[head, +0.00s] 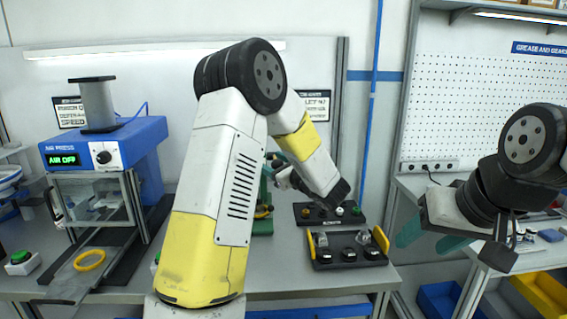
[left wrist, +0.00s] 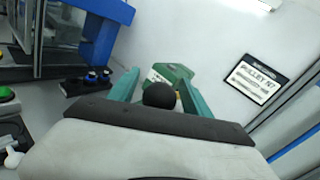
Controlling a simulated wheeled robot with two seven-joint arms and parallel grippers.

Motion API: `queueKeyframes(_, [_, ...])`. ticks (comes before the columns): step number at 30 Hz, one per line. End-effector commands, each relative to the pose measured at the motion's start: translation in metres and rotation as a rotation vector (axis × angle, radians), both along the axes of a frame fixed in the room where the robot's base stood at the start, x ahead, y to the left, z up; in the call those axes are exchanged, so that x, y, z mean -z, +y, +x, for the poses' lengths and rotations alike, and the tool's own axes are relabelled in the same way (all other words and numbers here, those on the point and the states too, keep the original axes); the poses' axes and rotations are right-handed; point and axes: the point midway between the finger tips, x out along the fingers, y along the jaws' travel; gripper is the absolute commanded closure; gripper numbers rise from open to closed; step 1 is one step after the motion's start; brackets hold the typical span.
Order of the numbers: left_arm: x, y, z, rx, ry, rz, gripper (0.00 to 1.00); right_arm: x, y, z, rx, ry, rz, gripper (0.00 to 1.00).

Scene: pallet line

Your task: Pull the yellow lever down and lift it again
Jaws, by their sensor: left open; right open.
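A black ball knob (left wrist: 160,95) shows between the fingers of my left gripper (left wrist: 158,88) in the left wrist view. The fingers are open on either side of it; I cannot tell whether they touch it. A green press body (left wrist: 178,75) stands behind the knob. My right gripper (head: 430,238) is open and empty at the right, off the bench edge.
The blue air press (head: 125,150) stands left on the bench, with a green button (head: 20,257) at far left. Two dark trays with small parts (head: 345,252) lie right of the green press. Yellow and blue bins (head: 545,292) are at lower right.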

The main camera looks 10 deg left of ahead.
Motion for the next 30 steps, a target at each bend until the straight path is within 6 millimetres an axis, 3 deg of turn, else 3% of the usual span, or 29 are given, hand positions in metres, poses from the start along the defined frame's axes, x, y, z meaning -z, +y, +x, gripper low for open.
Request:
queueKeyframes(8, [-0.0001,0.0020,0.0016,0.000,0.000,0.000,0.43,-0.0001,0.0000,0.0002,0.000,0.000,0.000,0.43])
queueKeyframes(17, [0.0004,0.0022,0.0013,-0.001,0.001,0.000,1.00,-0.0001,0.0000,0.0002,0.000,0.000,0.000,0.43])
queueKeyframes(30, [-0.0058,0.0029,0.0026,-0.003,0.028,-0.008,1.00,-0.0001,0.0000,0.0002,0.000,0.000,0.000,0.43])
